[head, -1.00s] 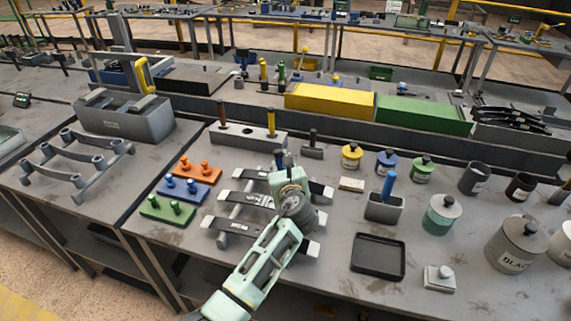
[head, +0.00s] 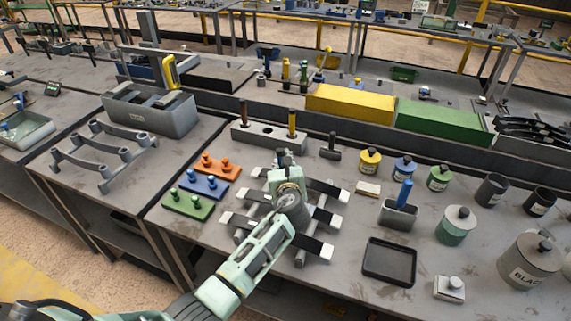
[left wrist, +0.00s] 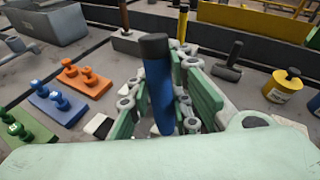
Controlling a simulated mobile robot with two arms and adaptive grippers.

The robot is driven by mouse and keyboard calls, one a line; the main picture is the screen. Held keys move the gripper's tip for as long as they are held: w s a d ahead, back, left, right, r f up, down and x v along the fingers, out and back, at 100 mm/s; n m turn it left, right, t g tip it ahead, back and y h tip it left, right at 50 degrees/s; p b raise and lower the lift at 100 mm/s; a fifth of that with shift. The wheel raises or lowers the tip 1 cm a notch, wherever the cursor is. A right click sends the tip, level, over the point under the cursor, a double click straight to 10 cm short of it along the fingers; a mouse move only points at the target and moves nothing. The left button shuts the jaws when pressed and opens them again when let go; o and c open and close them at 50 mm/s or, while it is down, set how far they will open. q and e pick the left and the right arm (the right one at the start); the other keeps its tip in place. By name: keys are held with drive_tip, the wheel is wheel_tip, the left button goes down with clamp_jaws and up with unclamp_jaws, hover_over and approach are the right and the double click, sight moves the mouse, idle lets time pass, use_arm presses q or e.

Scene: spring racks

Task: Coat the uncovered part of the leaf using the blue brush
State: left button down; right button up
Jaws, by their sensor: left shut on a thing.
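My left gripper (head: 285,172) is over the middle of a grey rack that bears dark leaves with pale ends. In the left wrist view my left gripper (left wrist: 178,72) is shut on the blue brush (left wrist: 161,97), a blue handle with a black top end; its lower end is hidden. The upper leaf (head: 325,189) and lower leaf (head: 308,242) show beside my arm; a middle leaf (head: 239,221) is mostly hidden behind it. I cannot tell whether the brush touches a leaf. My right gripper is not in view.
A handle holder (head: 267,137) holds a brown and a yellow handle behind the rack. Orange, blue and green blocks (head: 205,186) lie left. A blue-handled tool stands in a grey cup (head: 398,215) at right, near lidded pots (head: 370,162) and a black tray (head: 388,262).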

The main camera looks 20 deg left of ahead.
sight(284, 151)
use_arm(q)
drive_tip(key=shift+d, duration=0.1)
wheel_tip(284, 151, up, 3)
drive_tip(key=p, duration=0.3)
drive_tip(key=shift+f, duration=0.1)
drive_tip(key=shift+d+r+p, duration=0.1)
drive_tip(key=shift+r+p, duration=0.6)
drive_tip(key=shift+r, duration=0.35)
drive_tip(key=shift+d+r, duration=0.1)
drive_tip(key=shift+r, duration=0.55)
drive_tip(key=shift+d+r, duration=0.1)
drive_tip(key=shift+r, duration=1.3)
drive_tip(key=shift+b, duration=0.35)
